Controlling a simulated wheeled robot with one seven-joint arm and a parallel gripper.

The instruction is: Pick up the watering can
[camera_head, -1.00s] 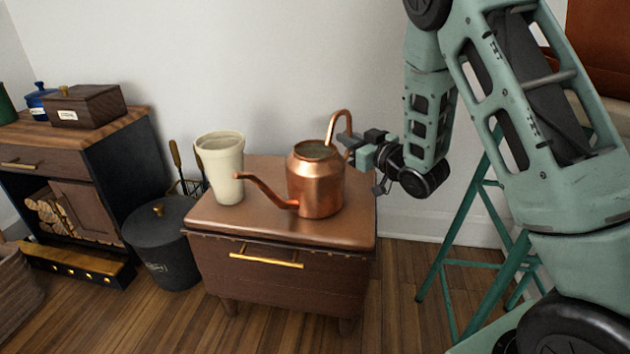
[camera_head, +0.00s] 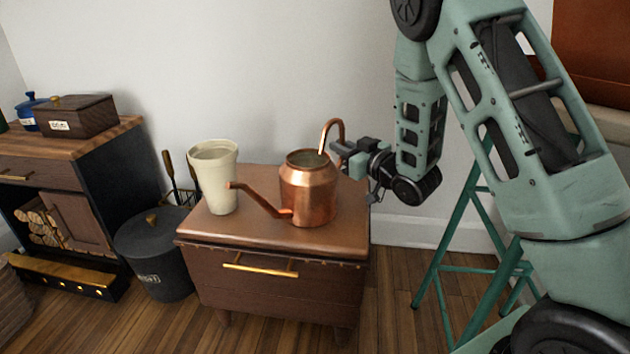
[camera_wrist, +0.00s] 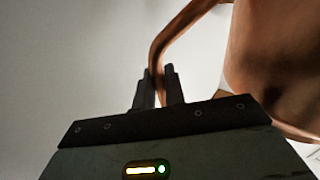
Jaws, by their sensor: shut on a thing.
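The copper watering can (camera_head: 308,195) stands upright on the brown cabinet's top in the head view, its spout toward the left and its tall looped handle toward the right. My gripper (camera_head: 343,150) reaches in from the right at the handle. In the wrist view, my gripper's two dark fingers (camera_wrist: 159,88) are shut on the copper handle (camera_wrist: 160,50), one on each side of it. The can's body (camera_wrist: 270,55) fills the right of that view. I cannot tell whether the can's base touches the cabinet.
A cream cup-shaped vessel (camera_head: 215,178) stands left of the can on the brown cabinet (camera_head: 270,290). A dark lidded bin (camera_head: 155,255) is beside the cabinet. A wooden shelf unit (camera_head: 60,200) stands farther left. A green folding stand (camera_head: 480,250) is at the right.

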